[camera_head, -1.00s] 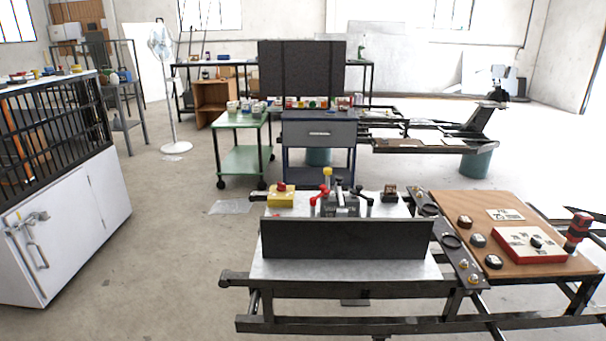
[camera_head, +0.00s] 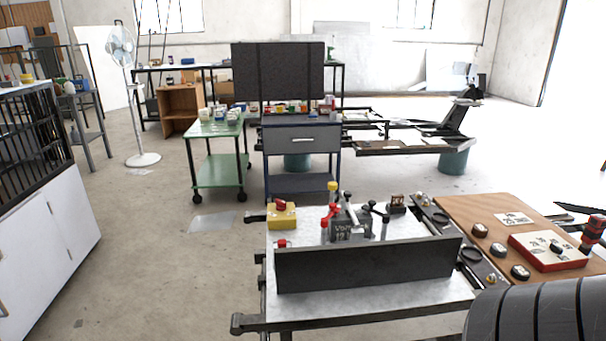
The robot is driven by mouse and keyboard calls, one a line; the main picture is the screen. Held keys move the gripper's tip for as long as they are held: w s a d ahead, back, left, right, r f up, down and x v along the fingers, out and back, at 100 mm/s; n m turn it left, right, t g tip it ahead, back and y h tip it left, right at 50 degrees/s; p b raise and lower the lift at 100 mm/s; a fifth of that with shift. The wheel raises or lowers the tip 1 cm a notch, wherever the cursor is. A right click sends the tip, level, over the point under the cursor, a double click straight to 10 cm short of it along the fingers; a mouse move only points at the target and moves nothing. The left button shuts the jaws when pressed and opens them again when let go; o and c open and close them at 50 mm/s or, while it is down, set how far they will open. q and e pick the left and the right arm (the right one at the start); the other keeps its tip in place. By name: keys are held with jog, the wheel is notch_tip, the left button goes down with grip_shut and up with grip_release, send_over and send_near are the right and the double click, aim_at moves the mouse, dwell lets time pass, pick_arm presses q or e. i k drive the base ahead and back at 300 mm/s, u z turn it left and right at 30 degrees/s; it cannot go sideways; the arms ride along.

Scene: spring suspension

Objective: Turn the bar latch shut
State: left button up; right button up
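The white cabinet (camera_head: 55,235) stands at the left edge, below a black barred cage. The metal bar latch on its door is almost wholly cut off by the left edge of the picture. I cannot tell its position now. Neither of my grippers is in view. A dark ribbed rounded shape (camera_head: 545,312) fills the lower right corner; I cannot tell whether it is part of my arm.
A metal-topped bench (camera_head: 375,290) with a dark upright plate (camera_head: 370,262) stands close in front. A wooden board (camera_head: 480,212) with a red box (camera_head: 548,251) adjoins it. A green cart (camera_head: 218,172) and fan (camera_head: 120,50) stand behind. Floor between cabinet and bench is clear.

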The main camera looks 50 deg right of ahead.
aim_at(332, 186)
jog(key=i, duration=4.45)
jog(key=z, duration=3.45)
